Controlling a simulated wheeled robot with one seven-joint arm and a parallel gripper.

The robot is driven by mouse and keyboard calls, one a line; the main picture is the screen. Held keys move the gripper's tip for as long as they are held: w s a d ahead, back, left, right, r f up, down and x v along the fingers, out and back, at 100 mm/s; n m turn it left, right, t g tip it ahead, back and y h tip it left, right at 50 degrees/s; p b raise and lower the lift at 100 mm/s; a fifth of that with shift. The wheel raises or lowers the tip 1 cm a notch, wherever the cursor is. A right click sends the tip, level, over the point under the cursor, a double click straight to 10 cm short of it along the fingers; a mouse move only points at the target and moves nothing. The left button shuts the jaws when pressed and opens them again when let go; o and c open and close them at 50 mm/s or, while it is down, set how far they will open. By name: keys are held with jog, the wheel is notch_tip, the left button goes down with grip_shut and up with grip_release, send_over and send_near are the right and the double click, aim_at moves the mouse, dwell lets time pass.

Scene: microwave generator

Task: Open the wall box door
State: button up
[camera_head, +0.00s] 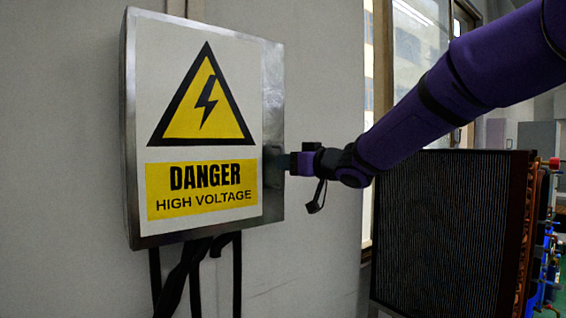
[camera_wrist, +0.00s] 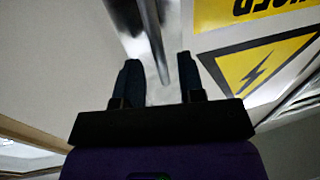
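The wall box (camera_head: 275,90) is a grey metal cabinet on the wall, at the left in the head view. Its door (camera_head: 205,225) carries a white panel with a yellow warning triangle and the words "DANGER HIGH VOLTAGE". The door looks shut. A dark handle (camera_head: 272,165) is at the door's right edge, partly hidden by my gripper (camera_head: 285,162).
Black cables (camera_head: 185,270) hang below the box. A large dark radiator panel (camera_head: 450,230) stands at the right, below my arm. A window (camera_head: 412,70) is behind the arm. The wall between box and window is bare.

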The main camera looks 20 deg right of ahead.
jog(key=shift+x, duration=1.25)
jog(key=shift+c, duration=0.4)
grip_shut()
jog(key=shift+s, duration=0.15)
